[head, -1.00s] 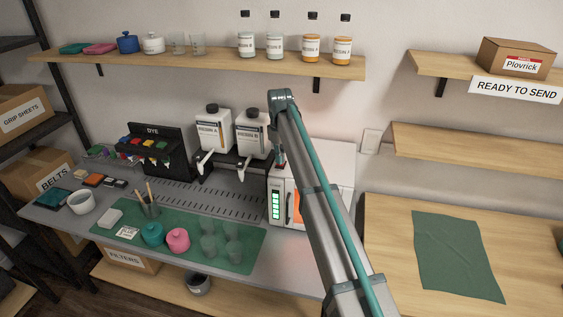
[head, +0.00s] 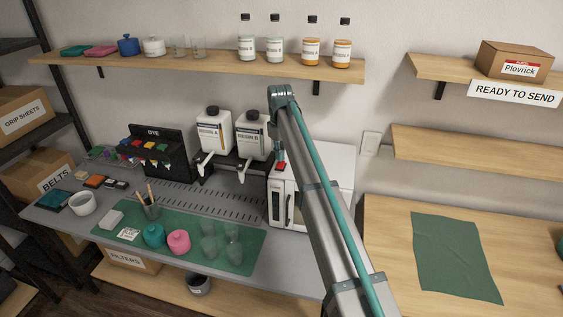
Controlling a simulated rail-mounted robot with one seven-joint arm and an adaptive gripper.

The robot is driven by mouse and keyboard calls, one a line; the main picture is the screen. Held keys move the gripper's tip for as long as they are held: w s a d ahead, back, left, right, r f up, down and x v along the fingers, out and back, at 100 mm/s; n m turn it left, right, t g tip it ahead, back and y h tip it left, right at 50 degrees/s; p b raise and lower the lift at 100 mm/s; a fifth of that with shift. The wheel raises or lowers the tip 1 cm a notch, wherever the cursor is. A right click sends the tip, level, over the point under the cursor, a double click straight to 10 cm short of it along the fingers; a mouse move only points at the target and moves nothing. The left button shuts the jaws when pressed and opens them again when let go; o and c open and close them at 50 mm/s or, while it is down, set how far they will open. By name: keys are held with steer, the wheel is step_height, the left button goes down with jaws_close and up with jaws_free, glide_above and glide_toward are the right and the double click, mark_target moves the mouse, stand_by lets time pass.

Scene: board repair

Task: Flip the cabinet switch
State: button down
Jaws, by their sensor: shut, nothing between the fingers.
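The white cabinet (head: 325,163) stands at the right end of the grey workbench, partly hidden behind my arm. Its front shows a dark upright handle (head: 288,209) and a dark narrow panel with no lights lit. A red switch (head: 281,167) shows at the cabinet's top front left edge. My gripper (head: 280,154) points down from the end of my arm, just above the red switch. It is small in view and looks shut and empty; whether it touches the switch cannot be told.
Two white dispenser bottles (head: 214,132) stand just left of the cabinet, close to my gripper. A green mat (head: 120,222) with jars and cups lies in front. A shelf (head: 200,67) with bottles runs above. The right table (head: 390,240) holds a green cloth.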

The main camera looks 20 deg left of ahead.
mark_target(280, 165)
steer(key=shift+r+p, duration=0.9)
steer(key=shift+r, duration=1.2)
